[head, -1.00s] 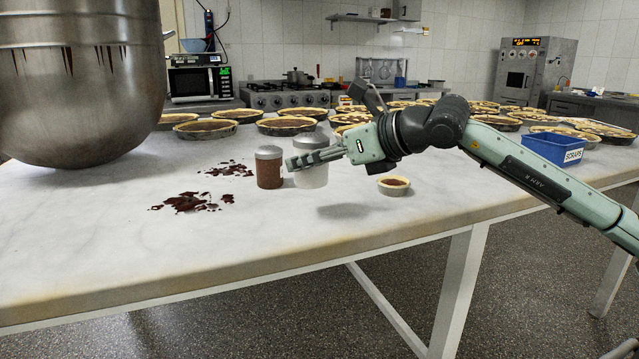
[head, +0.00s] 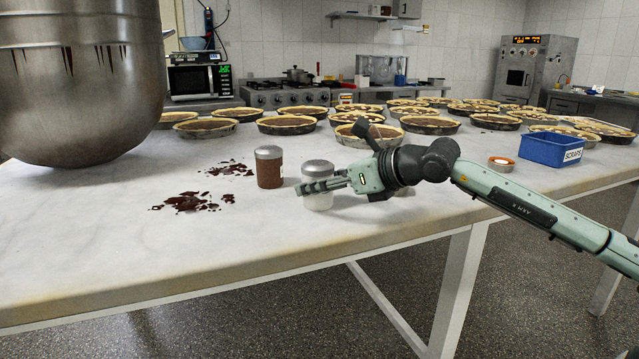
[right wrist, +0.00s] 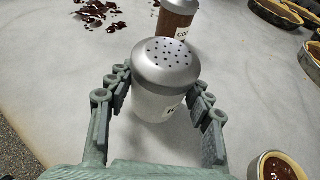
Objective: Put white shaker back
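The white shaker (head: 318,198) has a grey metal lid and stands upright at the marble table's middle front. Its perforated lid and pale body (right wrist: 160,104) fill the space between my right fingers in the right wrist view. The shaker's base appears at or very near the tabletop. My left gripper is not in view.
A brown-filled shaker (head: 269,168) stands just behind and left. Chocolate crumbs (head: 192,202) lie left of it. A small tart (right wrist: 276,168) sits to the right in the wrist view. Pies (head: 286,125), a blue scraps bin (head: 550,149) and a large steel bowl (head: 80,90) surround the area.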

